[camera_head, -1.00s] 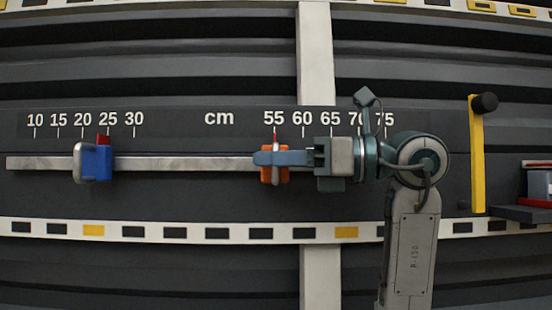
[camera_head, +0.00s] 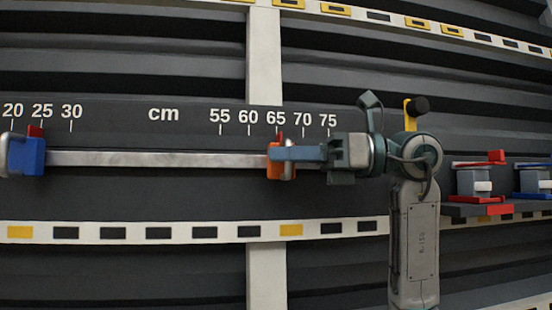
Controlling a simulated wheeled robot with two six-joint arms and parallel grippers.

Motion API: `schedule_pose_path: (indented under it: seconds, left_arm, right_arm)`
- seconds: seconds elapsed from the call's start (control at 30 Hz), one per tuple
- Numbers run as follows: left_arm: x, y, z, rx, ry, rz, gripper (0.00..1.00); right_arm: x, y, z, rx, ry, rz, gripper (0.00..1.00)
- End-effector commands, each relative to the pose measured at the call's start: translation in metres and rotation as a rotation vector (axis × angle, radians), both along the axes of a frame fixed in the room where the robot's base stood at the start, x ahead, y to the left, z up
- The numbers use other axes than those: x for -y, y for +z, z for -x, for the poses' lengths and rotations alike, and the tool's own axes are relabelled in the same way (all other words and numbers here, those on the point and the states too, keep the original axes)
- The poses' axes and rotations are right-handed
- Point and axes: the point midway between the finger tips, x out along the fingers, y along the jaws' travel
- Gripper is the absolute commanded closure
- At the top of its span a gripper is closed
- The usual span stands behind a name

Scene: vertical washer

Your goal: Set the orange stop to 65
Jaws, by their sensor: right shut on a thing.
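The orange stop (camera_head: 273,163) sits on the metal rail (camera_head: 160,159), with its red pointer (camera_head: 280,135) near the 65 mark, at or slightly right of it. My right gripper (camera_head: 282,155) reaches in from the right and is shut on the orange stop, with its fingers across the stop's front. The fingers hide part of the stop. A blue stop (camera_head: 28,157) with a red pointer sits at the left end of the visible rail, near 25. My left gripper is not in view.
The scale (camera_head: 165,114) runs above the rail on a dark panel. A yellow upright with a black knob (camera_head: 416,105) stands behind my right arm. A shelf (camera_head: 490,209) at the right holds small red-and-grey and blue items. The rail between the two stops is clear.

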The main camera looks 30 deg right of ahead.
Motion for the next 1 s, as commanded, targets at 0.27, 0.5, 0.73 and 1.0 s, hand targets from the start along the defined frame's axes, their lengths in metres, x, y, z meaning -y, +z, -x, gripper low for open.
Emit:
schedule_pose_path:
  seconds: [0.27,0.5,0.73,1.0]
  left_arm:
    - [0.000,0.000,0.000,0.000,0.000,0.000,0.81]
    - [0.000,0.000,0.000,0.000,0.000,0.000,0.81]
    - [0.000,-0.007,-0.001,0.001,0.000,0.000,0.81]
    - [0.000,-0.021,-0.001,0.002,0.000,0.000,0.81]
  right_arm:
    - [0.000,0.001,0.000,0.000,0.000,0.000,0.75]
    - [0.000,0.000,0.000,0.000,0.000,0.000,0.75]
    - [0.018,-0.002,0.008,0.000,-0.004,0.000,0.75]
    - [0.064,-0.002,0.032,0.000,-0.005,-0.001,0.75]
